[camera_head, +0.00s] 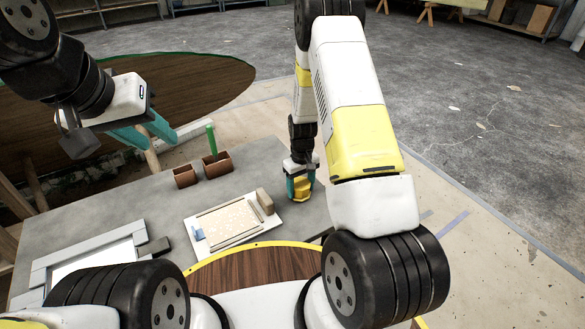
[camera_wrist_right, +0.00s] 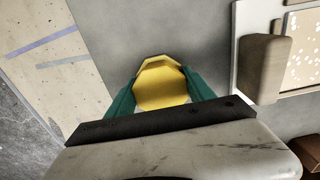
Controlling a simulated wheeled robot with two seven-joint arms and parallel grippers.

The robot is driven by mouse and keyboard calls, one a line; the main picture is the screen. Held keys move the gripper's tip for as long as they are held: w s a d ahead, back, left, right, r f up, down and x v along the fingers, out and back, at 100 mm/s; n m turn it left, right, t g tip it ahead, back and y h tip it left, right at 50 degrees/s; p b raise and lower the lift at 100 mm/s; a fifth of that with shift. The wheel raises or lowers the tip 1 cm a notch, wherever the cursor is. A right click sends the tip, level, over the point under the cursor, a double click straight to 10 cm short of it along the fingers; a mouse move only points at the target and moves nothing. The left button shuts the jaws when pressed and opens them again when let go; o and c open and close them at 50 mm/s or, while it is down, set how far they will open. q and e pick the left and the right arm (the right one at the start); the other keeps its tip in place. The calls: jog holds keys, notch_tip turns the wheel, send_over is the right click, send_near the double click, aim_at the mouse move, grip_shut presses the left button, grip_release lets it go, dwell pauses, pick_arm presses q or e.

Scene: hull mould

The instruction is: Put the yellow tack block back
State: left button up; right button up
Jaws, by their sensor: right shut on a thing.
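The yellow tack block (camera_head: 301,188) is at the right part of the grey table. In the right wrist view the yellow block (camera_wrist_right: 161,84) sits between the two teal fingers. My right gripper (camera_head: 300,182) points down and is shut on it. The grey table top lies behind the block; I cannot tell whether the block touches it. My left gripper (camera_head: 152,132) is at the upper left, away from the block, with its teal fingers apart and nothing seen between them.
A white board (camera_head: 232,240) with a speckled sheet and a tan block (camera_head: 265,201) lies left of my right gripper. Two brown boxes (camera_head: 185,177) (camera_head: 217,167), one with a green stick (camera_head: 211,138), stand further back. A grey frame (camera_head: 88,257) lies front left.

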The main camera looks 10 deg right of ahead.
jog(key=o, duration=1.3)
jog(key=shift+f, duration=0.1)
notch_tip(320, 180, up, 12)
notch_tip(320, 180, up, 10)
jog(key=r+m+t, duration=0.1)
send_over(301, 184)
jog(key=s, duration=0.2)
jog(key=s+a+r+m+t+y, duration=0.2)
jog(key=s+r+t, duration=0.3)
jog(key=s+r, duration=1.3)
jog(key=shift+s+a+r, duration=0.15)
jog(key=shift+s, duration=1.85)
